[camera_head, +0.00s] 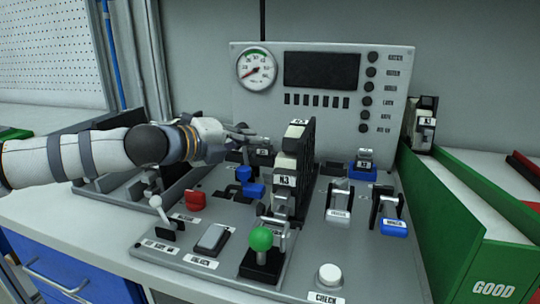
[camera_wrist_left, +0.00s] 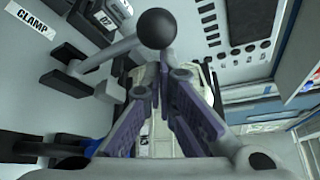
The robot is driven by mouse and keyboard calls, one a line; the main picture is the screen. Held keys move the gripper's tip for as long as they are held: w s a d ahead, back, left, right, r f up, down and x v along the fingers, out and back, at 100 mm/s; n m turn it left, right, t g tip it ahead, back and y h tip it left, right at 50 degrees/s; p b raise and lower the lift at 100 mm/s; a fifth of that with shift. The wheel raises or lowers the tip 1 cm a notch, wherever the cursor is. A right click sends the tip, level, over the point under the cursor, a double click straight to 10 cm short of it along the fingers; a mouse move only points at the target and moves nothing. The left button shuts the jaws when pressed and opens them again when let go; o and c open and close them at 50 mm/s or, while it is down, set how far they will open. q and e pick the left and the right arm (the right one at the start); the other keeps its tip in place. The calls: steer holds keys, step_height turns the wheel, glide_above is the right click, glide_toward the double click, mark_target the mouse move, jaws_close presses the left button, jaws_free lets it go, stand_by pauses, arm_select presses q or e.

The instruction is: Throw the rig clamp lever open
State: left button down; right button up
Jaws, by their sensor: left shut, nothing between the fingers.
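In the left wrist view a grey lever bar (camera_wrist_left: 108,52) with a black ball knob (camera_wrist_left: 158,28) lies just beyond my fingertips, pivoting near a label reading CLAMP (camera_wrist_left: 30,14). My left gripper (camera_head: 252,134) reaches in from the left, behind and left of the upright block marked N3 (camera_head: 285,180). In the wrist view my left gripper (camera_wrist_left: 156,75) is shut with nothing held. The knob appears near the fingertips; I cannot tell whether they touch. In the head view I cannot make out the clamp lever clearly. My right gripper is not in view.
A panel with a gauge (camera_head: 257,69) stands behind. In front are a green-knobbed lever (camera_head: 261,238), a white-tipped lever (camera_head: 157,204), a white button (camera_head: 330,275) and a red switch (camera_head: 195,201). A green GOOD bin (camera_head: 480,255) stands at the right.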

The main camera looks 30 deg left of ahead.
arm_select(q)
steer(key=shift+s+a+r+p, duration=0.1)
steer(key=shift+s+a+p, duration=0.15)
steer(key=shift+a, duration=0.45)
steer(key=shift+s+a+p, duration=0.1)
steer(key=shift+a+p, duration=0.15)
steer(key=shift+a, duration=0.45)
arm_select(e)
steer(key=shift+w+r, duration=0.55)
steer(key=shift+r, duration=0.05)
